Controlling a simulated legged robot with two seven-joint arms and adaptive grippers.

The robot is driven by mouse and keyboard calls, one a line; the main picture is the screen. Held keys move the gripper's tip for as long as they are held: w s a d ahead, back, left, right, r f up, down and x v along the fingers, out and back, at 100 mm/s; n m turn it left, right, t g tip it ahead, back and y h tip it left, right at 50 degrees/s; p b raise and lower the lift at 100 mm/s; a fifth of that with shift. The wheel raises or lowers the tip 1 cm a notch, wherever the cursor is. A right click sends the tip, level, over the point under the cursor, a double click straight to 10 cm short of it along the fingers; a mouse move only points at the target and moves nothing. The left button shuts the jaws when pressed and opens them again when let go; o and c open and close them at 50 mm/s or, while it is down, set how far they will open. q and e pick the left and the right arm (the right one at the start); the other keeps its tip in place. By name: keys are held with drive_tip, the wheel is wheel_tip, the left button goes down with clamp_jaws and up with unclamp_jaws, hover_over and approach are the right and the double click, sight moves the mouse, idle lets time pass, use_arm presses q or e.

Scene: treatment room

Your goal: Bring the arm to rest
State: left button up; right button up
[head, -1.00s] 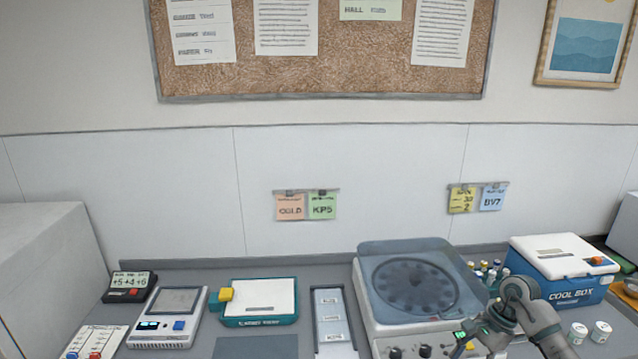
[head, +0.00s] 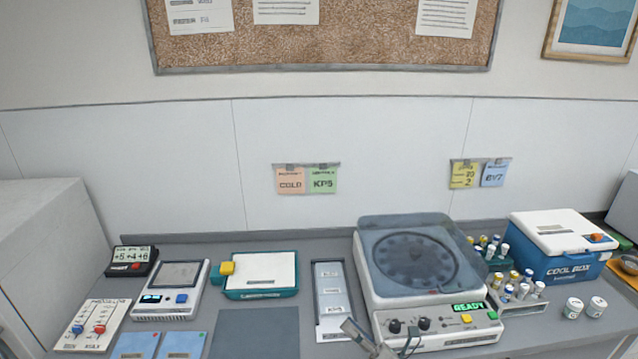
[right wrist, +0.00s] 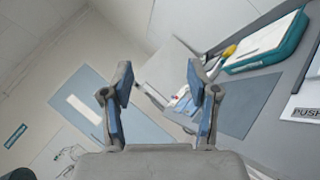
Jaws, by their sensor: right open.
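My right gripper (head: 362,338) shows only in part at the bottom edge of the head view, in front of the centrifuge (head: 365,290). The rest of my right arm is mostly out of that view. In the right wrist view my right gripper (right wrist: 164,100) has its two fingers wide apart with nothing between them. My left gripper is not in view.
The centrifuge lid is shut and its display (head: 468,307) reads READY. A cool box (head: 565,262), capped vials (head: 510,285) and two white jars (head: 585,307) stand right. A label strip (head: 333,334), teal-edged tray (head: 232,288) and dark mat (head: 255,330) lie left.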

drive_tip(key=s+d+f+m+h, duration=0.3)
drive_tip(key=d+f+m+h, duration=0.45)
drive_tip(key=m, duration=0.55)
drive_tip(key=s+d+f+m+h, duration=0.45)
drive_tip(key=f+m+h, duration=0.45)
drive_tip(key=f+m, duration=0.3)
drive_tip(key=s+d+f+m+g, duration=0.1)
drive_tip(key=s+f+m+g, duration=0.5)
drive_tip(key=s, duration=0.6)
drive_tip(key=s+d+f+m+g, duration=0.1)
drive_tip(key=s+f+m+g, duration=0.2)
drive_tip(key=s+f+g, duration=0.7)
drive_tip(key=s+f+t, duration=0.2)
drive_tip(key=s+f, duration=0.1)
drive_tip(key=f, duration=1)
drive_tip(key=s+f+t, duration=0.2)
drive_tip(key=s+f, duration=0.2)
drive_tip(key=f, duration=0.9)
drive_tip(key=s+d+f, duration=0.1)
drive_tip(key=s+f, duration=0.7)
drive_tip(key=f, duration=0.1)
drive_tip(key=shift+s+d+g+h, duration=0.15)
drive_tip(key=shift+g+h, duration=0.2)
drive_tip(key=shift+g, duration=0.05)
